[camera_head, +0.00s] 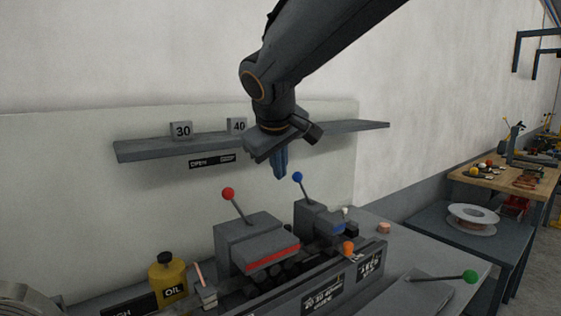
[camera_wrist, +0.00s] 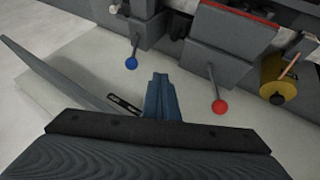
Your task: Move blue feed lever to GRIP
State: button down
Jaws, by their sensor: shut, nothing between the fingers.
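The blue feed lever is a thin rod with a blue ball (camera_head: 297,177) on top, rising from the right-hand grey block of the machine. In the wrist view its blue ball (camera_wrist: 131,63) is left of my fingers. My gripper (camera_head: 281,172) has blue fingers pointing down, shut and empty, above and slightly left of the blue ball in the head view. In the wrist view my gripper (camera_wrist: 160,78) shows between the blue ball and a red ball lever (camera_wrist: 219,106), apart from both. A GRIP label cannot be clearly read in either view.
The red ball lever (camera_head: 228,193) stands on the left block. A shelf (camera_head: 150,147) with 30 and 40 blocks runs along the wall behind. A yellow oil can (camera_head: 167,276) is at left. A green ball lever (camera_head: 470,276) and an orange knob (camera_head: 348,248) are at right.

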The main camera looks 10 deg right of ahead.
jog(key=w+d+f+p, duration=0.3)
jog(key=w+d+f, duration=0.1)
jog(key=w, duration=0.2)
jog(key=shift+d, duration=0.2)
jog(key=shift+r, duration=0.1)
dwell(0.3)
